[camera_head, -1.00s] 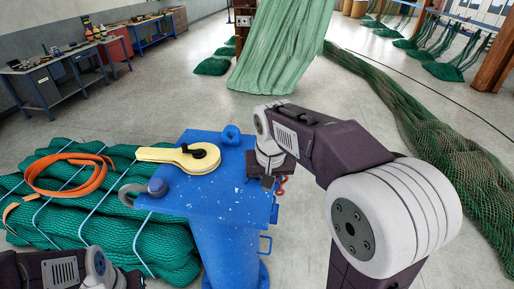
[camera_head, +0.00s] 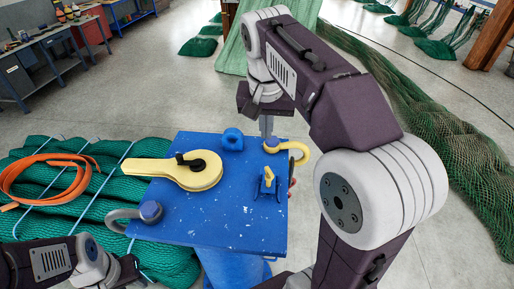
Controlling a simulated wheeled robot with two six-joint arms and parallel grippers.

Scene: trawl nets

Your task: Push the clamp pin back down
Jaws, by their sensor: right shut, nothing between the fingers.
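A blue stand (camera_head: 222,228) with a flat top is in the middle of the head view. A small blue clamp (camera_head: 266,190) with a yellow piece on top (camera_head: 269,175) sits near its right edge. I cannot tell how high its pin stands. My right gripper (camera_head: 267,134) is shut and empty, pointing down above the back right of the stand, behind the clamp and apart from it. My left gripper (camera_head: 130,272) is low at the left, in front of the green net; its jaw state is unclear.
A yellow block (camera_head: 160,171) with a black knob, a grey shackle (camera_head: 122,217) and a blue lug (camera_head: 232,140) are on the stand. A yellow hook (camera_head: 300,152) is at its back right corner. A green net bundle (camera_head: 65,215) with an orange strap (camera_head: 78,187) lies left.

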